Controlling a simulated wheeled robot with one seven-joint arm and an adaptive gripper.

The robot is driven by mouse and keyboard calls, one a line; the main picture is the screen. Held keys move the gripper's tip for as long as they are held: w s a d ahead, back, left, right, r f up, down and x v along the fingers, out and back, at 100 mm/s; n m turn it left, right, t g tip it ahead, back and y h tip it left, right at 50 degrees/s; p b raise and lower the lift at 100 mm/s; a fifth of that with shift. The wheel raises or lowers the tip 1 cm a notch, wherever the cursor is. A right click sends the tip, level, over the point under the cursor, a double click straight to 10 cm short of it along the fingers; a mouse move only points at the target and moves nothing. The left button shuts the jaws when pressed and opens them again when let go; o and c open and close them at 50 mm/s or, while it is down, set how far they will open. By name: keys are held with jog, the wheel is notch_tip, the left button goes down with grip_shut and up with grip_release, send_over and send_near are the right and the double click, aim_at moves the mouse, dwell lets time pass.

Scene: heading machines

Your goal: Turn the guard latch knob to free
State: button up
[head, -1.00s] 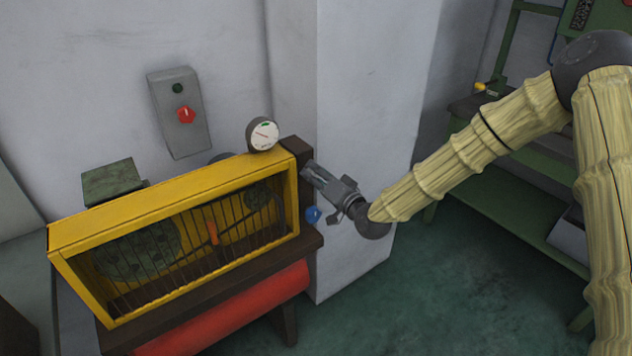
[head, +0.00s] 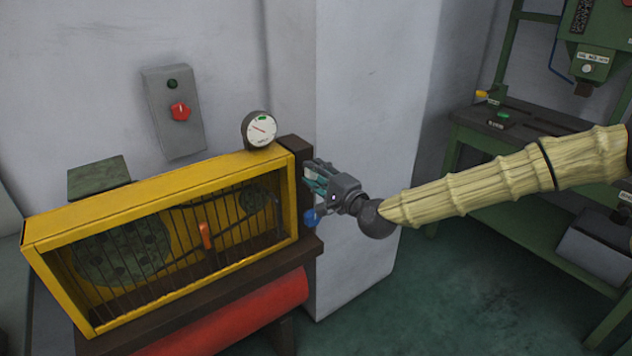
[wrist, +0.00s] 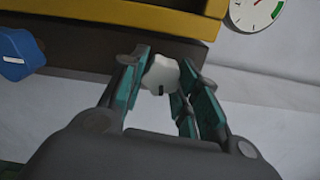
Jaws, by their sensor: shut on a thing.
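A white lobed knob (wrist: 158,74), apparently the guard latch knob, sits on the dark end block (head: 297,160) at the right end of the yellow guard (head: 160,200). In the wrist view its dark mark faces down, toward my palm. My gripper (head: 312,178) is at that end face from the right, its teal-padded fingers on both sides of the knob and shut on it. In the head view the fingers mostly hide the knob. The yellow guard's barred front is down over the green wheels.
A blue knob (head: 310,217) sits just below my gripper; it also shows at left in the wrist view (wrist: 18,56). A round gauge (head: 259,129) stands on the guard's top. A grey box with a red knob (head: 180,111) hangs on the wall. A pillar (head: 370,120) stands close behind.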

jog(key=shift+w+d+m+b, duration=0.1)
jog(key=shift+m+b, duration=0.45)
jog(key=shift+m, duration=0.25)
jog(key=o, duration=1.1)
jog(key=v, duration=1.2)
